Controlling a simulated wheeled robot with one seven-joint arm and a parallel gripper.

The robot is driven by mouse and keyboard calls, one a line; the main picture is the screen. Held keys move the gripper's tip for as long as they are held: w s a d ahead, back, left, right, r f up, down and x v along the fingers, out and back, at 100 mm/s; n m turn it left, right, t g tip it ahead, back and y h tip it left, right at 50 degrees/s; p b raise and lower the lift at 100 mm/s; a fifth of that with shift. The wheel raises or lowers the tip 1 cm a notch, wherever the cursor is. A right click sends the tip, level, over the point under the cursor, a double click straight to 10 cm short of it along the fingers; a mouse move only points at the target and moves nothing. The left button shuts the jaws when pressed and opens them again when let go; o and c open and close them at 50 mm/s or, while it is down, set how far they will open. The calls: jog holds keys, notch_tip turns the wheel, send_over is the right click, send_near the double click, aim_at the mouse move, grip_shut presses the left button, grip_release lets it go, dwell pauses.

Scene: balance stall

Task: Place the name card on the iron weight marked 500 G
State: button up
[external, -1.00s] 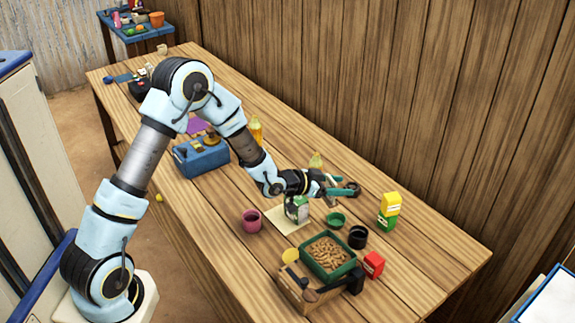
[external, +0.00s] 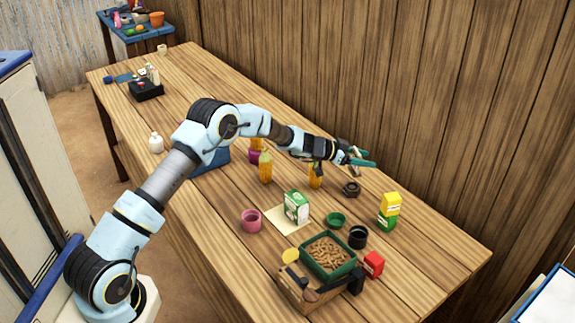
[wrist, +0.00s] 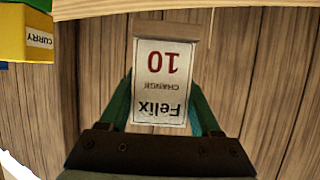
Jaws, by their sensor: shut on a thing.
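The name card (wrist: 161,82) is white and reads "Felix", "CHANGE" and "10", upside down in the wrist view. My gripper (wrist: 164,105) is shut on it, a green finger at each side. In the external view my gripper (external: 360,161) is raised over the table's far side near the plank wall. Below it stands a small dark knobbed object (external: 351,189), which looks like an iron weight; no marking is readable there. The gripper and card are apart from it. The wrist view does not show the weight.
A yellow box (external: 390,203) on a green one stands right of the dark object. A green-white carton (external: 296,207) sits on a cream mat. Yellow bottles (external: 315,176) stand under my wrist. A green tray (external: 349,270) and black cup (external: 357,238) are nearer.

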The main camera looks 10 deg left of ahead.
jog(key=shift+f+p, duration=0.5)
jog(key=shift+f, duration=2.35)
jog(key=shift+f, duration=0.15)
jog(key=o, duration=1.4)
jog(key=shift+c, duration=0.2)
